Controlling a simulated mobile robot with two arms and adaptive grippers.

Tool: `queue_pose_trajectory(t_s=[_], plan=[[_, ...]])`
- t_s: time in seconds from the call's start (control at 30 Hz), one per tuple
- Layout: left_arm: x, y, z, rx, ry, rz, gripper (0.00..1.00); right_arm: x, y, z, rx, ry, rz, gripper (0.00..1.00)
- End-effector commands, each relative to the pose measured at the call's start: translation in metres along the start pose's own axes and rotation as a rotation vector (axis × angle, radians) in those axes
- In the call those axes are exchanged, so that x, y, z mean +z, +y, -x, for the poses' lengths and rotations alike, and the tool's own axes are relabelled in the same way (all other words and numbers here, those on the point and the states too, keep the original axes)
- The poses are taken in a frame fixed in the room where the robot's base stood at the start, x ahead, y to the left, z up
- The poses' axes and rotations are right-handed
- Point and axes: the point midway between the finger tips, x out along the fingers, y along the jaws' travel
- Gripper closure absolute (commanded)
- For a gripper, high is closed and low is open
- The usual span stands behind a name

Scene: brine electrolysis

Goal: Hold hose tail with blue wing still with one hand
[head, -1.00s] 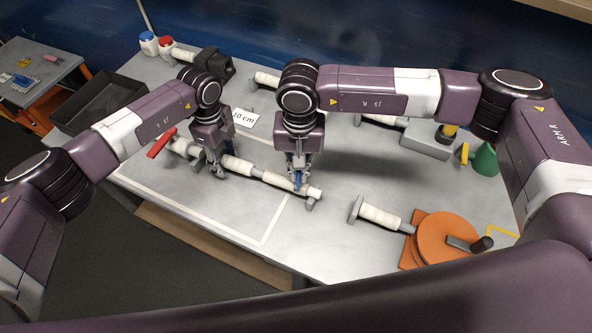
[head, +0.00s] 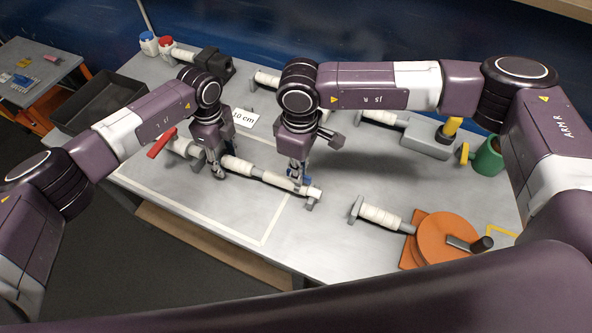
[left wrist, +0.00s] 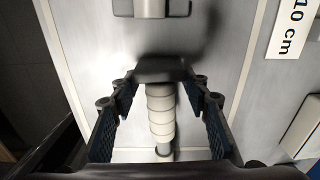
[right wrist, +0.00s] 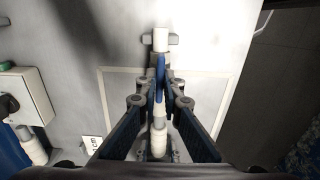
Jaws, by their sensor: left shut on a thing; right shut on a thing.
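A line of white hose pieces lies across the table's middle. My left gripper (head: 218,174) is shut on the left end of the ringed white hose tail (head: 240,166). In the left wrist view, its fingertips (left wrist: 161,86) flank the hose (left wrist: 160,115) beside a dark grey block (left wrist: 162,69). My right gripper (head: 299,186) is shut on the blue wing (head: 307,180) near the line's right end. In the right wrist view, the blue wing (right wrist: 159,80) stands between its fingertips. The fingers hide part of the joint.
A red lever (head: 160,144) lies at the line's left end. An orange turntable (head: 445,238) and another hose stub (head: 380,215) are to the right. A green cup (head: 488,158) stands behind. A black tray (head: 105,105) sits at left. Front table space is clear.

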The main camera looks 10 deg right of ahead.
Motion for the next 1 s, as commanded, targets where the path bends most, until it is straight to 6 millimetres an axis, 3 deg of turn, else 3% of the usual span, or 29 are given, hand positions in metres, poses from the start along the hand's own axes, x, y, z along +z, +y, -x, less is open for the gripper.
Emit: queue_pose_trajectory(t_s=[0.37,0.4,0.57,0.87,1.0], plan=[[0.001,0.001,0.0,0.001,-0.002,-0.002,0.9,0.0,0.001,0.0,0.002,-0.001,0.047,1.0],[0.001,0.001,0.0,0.001,-0.002,-0.002,0.9,0.0,0.001,0.0,0.002,-0.001,0.047,0.91],[0.001,0.0,0.0,0.001,-0.001,-0.001,0.9,0.0,0.001,0.0,0.001,-0.001,0.046,0.74],[0.0,0.0,0.0,0.0,-0.001,0.0,0.9,0.0,0.001,0.001,0.001,0.0,0.046,0.73],[0.0,0.0,0.0,0.0,0.0,0.0,0.9,-0.001,0.002,0.014,0.003,0.003,0.045,0.73]])
